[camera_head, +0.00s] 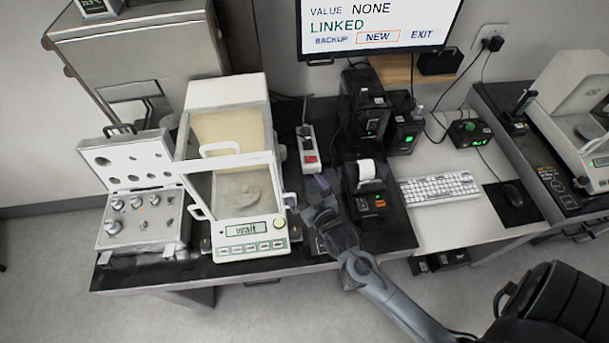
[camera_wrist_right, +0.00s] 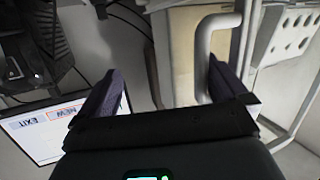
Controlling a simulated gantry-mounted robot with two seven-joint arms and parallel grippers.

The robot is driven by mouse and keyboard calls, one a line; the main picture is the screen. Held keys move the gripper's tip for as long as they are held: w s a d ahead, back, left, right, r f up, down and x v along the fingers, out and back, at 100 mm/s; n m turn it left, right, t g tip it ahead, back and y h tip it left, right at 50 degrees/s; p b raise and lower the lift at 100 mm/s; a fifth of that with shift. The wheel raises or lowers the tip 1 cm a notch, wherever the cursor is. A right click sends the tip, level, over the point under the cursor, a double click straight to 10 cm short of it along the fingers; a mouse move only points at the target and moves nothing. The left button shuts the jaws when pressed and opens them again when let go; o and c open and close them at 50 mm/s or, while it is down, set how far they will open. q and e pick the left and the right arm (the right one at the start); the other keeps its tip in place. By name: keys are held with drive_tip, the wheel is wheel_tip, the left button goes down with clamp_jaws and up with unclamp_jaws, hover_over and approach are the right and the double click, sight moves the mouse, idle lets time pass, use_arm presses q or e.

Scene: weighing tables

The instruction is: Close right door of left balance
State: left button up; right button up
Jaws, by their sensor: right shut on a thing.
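The left balance (camera_head: 247,228) is white with a glass draft shield and a round pan (camera_head: 243,193) inside. Its display reads "wait". A pale handle (camera_head: 290,199) shows at the right side of the shield, where the right door is. How far that door stands open is hard to tell. My left gripper is out of view.
A weight case (camera_head: 142,218) stands open left of the balance. A power strip (camera_head: 309,150), a small printer (camera_head: 368,190) and black boxes (camera_head: 362,105) crowd the table on the right. A keyboard (camera_head: 438,188) lies further right. The monitor (camera_head: 380,25) hangs behind.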

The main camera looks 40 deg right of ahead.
drive_tip(key=shift+s+d+r+h+p, duration=0.15)
drive_tip(key=shift+s+d+r, duration=0.15)
drive_tip(key=shift+s, duration=0.15)
drive_tip(key=shift+s+d+r+h+p, duration=0.2)
drive_tip(key=shift+s+d, duration=0.1)
drive_tip(key=shift+s, duration=0.15)
drive_tip(key=shift+s+a+f, duration=0.15)
drive_tip(key=shift+s, duration=0.7)
drive_tip(key=shift+s+a+p, duration=0.15)
drive_tip(key=shift+s+p, duration=0.3)
drive_tip(key=shift+s, duration=0.1)
drive_tip(key=shift+c, duration=0.4)
drive_tip(key=shift+s+d+f, duration=0.1)
drive_tip(key=shift+s+d, duration=0.1)
drive_tip(key=shift+s, duration=0.3)
drive_tip(key=shift+s+d+f, duration=0.1)
drive_tip(key=shift+s+d, duration=0.05)
drive_tip(key=shift+s, duration=0.35)
drive_tip(key=c, duration=0.9)
use_arm(q)
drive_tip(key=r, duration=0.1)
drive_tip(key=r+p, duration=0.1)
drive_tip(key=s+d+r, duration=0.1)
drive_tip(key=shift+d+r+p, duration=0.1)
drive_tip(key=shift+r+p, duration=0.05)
drive_tip(key=shift+p, duration=0.15)
use_arm(e)
drive_tip(key=shift+s+a, duration=1.05)
drive_tip(key=shift+f, duration=0.1)
